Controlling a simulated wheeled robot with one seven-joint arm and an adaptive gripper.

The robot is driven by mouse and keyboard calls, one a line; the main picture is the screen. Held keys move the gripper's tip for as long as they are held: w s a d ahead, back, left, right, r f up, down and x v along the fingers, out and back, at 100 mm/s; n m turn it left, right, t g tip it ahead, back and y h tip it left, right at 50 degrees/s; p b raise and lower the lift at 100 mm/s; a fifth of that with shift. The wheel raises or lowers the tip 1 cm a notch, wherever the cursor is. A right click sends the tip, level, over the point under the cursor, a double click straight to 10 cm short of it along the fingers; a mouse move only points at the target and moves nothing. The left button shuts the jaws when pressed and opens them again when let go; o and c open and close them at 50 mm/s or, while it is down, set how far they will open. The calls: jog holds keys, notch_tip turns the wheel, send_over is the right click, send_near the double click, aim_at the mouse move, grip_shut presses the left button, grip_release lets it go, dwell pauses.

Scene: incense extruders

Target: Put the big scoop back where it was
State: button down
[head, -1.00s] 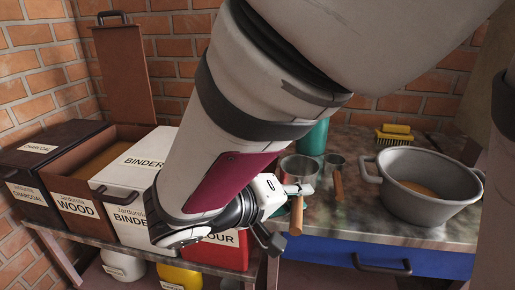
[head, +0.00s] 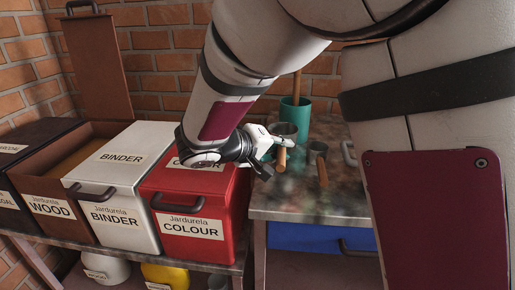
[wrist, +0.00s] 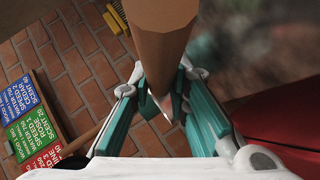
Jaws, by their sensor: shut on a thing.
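The big scoop has a grey metal cup (head: 285,131) and a wooden handle (head: 281,157). My gripper (head: 275,146) is shut on the handle, in front of the cup, above the left part of the metal-topped table (head: 290,200). Whether the scoop touches the table cannot be told. In the wrist view, the wooden handle (wrist: 160,40) fills the space between the teal fingers, and the cup is not clearly visible.
A teal cup (head: 303,115) holding a wooden stick stands behind the scoops. The red COLOUR box (head: 195,195), white BINDER box (head: 118,165) and open WOOD box (head: 48,190) stand left. My arm hides the table's right part. Coloured labels (wrist: 30,115) show in the wrist view.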

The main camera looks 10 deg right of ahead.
jog(key=shift+f+b, duration=0.5)
jog(key=shift+f, duration=1.2)
jog(key=shift+f, duration=0.15)
jog(key=c, duration=1.5)
grip_release()
jog(key=shift+c, duration=0.2)
